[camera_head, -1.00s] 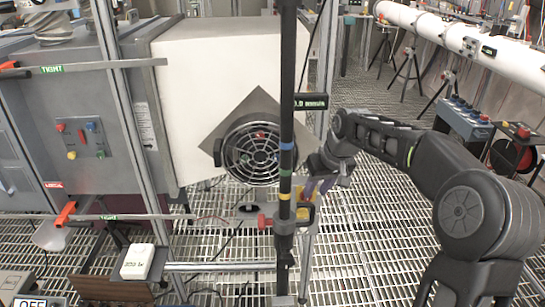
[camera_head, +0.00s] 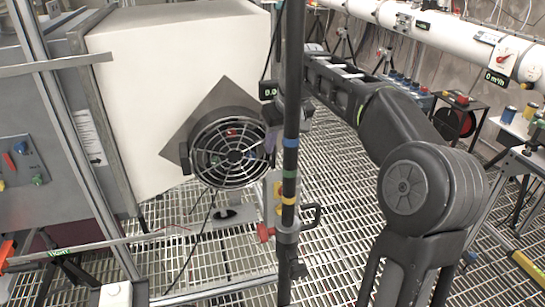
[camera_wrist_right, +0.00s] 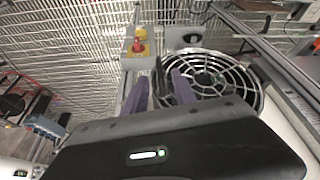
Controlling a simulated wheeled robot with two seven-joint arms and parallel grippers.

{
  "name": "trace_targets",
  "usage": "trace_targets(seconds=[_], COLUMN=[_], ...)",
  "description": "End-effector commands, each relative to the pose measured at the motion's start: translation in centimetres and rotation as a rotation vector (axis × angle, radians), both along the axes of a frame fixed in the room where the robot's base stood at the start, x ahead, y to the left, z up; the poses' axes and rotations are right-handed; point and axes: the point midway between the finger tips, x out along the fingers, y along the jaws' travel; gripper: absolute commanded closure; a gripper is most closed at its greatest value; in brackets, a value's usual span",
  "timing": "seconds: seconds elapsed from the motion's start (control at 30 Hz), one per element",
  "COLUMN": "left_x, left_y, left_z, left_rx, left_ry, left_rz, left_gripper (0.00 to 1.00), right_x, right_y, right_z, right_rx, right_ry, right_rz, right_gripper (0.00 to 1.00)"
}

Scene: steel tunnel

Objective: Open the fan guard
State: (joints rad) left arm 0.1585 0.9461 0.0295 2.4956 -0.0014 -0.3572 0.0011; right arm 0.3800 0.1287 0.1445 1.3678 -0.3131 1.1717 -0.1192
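My right gripper (camera_head: 271,142) is at the guard's right edge in the head view, largely hidden by the dark vertical pole. I cannot tell whether one touches the guard. My left gripper is not in view.
The dark banded pole (camera_head: 290,170) stands in front of the guard's right side. A red and yellow button box (camera_wrist_right: 138,42) is close to my fingers in the wrist view. A metal rail (camera_head: 130,240) crosses low at left. Grated floor lies open below.

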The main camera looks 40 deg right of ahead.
Motion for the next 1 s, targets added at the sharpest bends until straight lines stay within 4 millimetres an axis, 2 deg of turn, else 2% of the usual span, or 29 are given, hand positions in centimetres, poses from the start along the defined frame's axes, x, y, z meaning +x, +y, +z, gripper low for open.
trace_targets(seconds=[0.3,0.43,0.8,1.0], left_x=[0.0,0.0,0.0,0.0], left_y=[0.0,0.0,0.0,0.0], left_z=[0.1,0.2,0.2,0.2], left_rx=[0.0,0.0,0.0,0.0], left_ry=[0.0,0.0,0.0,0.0], left_rz=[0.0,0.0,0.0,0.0], left_gripper=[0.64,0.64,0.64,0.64], right_x=[1.8,2.3,2.6,2.6], right_y=[-0.2,-0.3,-0.3,-0.3], right_z=[-4.5,-5.8,-6.3,-6.3], right_rx=[0.001,0.001,0.0,0.0], right_ry=[0.002,0.001,-0.001,-0.001], right_rz=[0.0,0.0,0.0,0.0], right_gripper=[0.67,0.67,0.68,0.85])
